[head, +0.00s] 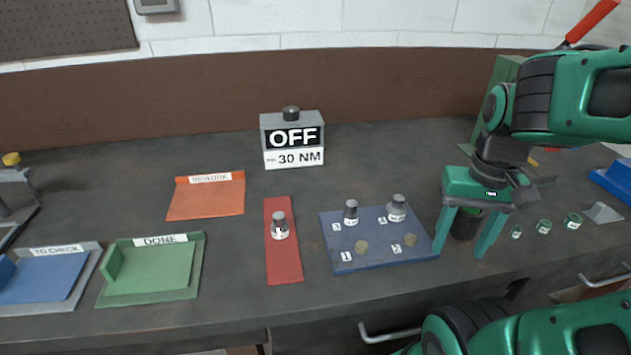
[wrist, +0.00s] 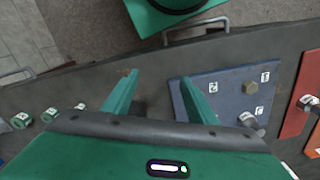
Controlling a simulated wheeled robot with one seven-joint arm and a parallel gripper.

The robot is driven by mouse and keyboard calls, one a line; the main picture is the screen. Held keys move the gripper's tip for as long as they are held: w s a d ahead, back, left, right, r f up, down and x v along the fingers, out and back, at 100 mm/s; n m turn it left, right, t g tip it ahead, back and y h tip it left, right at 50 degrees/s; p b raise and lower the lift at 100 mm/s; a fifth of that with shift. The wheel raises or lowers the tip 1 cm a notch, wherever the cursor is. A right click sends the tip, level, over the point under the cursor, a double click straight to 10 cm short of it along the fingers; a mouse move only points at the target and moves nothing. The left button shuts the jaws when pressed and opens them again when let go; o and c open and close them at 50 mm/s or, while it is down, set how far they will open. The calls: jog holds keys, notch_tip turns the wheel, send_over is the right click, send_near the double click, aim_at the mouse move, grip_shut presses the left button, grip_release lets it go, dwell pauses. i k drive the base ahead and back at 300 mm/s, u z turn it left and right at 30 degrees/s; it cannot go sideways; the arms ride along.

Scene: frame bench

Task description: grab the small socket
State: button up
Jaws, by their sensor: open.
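Two grey sockets stand upright at the back of a blue board (head: 372,251). The left one (head: 351,213) looks smaller than the right one (head: 397,209). Another grey socket (head: 279,226) stands on a red mat (head: 284,268). Several small green-banded pieces (head: 543,227) stand in a row right of my gripper; I cannot tell whether they are sockets. They also show at the left of the wrist view (wrist: 48,115). My gripper (head: 459,250) is open and empty, pointing down beside the board's right edge. In the wrist view its fingers (wrist: 159,78) are apart, one overlapping the board.
Gold bolt heads (head: 361,246) sit on the board. A dark cylinder (head: 465,224) shows between my fingers in the head view. A grey box (head: 292,139) reading OFF stands behind. Green DONE (head: 150,270) and orange REWORK (head: 206,200) trays lie left.

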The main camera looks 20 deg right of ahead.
aim_at(350, 218)
jog(key=k, duration=1.65)
jog(key=z, duration=0.85)
jog(key=i, duration=1.05)
jog(key=u, duration=0.05)
